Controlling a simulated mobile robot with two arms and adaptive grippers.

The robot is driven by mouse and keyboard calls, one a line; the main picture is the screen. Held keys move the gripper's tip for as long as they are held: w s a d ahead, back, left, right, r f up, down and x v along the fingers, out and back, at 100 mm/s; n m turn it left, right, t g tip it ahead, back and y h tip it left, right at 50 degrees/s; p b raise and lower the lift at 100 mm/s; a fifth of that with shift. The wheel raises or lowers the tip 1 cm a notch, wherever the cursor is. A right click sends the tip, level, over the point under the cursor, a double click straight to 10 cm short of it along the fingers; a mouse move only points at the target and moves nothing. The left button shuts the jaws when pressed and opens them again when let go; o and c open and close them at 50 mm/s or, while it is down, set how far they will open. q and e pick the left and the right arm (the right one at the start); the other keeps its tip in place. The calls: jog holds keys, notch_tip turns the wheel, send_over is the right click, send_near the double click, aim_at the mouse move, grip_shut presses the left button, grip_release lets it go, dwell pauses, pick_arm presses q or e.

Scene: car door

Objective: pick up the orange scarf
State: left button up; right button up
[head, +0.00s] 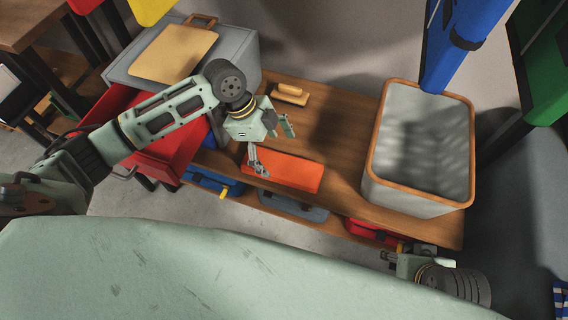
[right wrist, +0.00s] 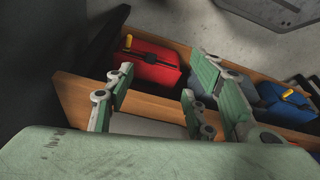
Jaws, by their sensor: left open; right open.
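The orange scarf (head: 284,173) lies folded flat like a slab on the wooden bench top, near its front edge, in the head view. My left gripper (head: 273,146) is open above the bench at the scarf's upper left. One finger hangs over the scarf's left end; I cannot tell whether it touches. Nothing is between its fingers. My right gripper (head: 402,256) is open low at the bench's front right, close to a red case (head: 369,233) on the lower shelf. The scarf is not seen in the right wrist view.
A grey wood-rimmed bin (head: 383,197) stands on the bench's right. A wooden-handled brush-like block (head: 290,94) lies behind the scarf. A grey cabinet with an open red drawer (head: 186,160) is left.

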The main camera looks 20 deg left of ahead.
aim_at(282, 164)
pick_arm(q)
jog(key=b+x, duration=0.2)
jog(key=x, duration=0.4)
jog(key=shift+d+r, duration=0.15)
jog(key=shift+d, duration=0.05)
jog(key=shift+r, duration=0.1)
jog(key=shift+c, duration=0.2)
jog(key=c, duration=1.3)
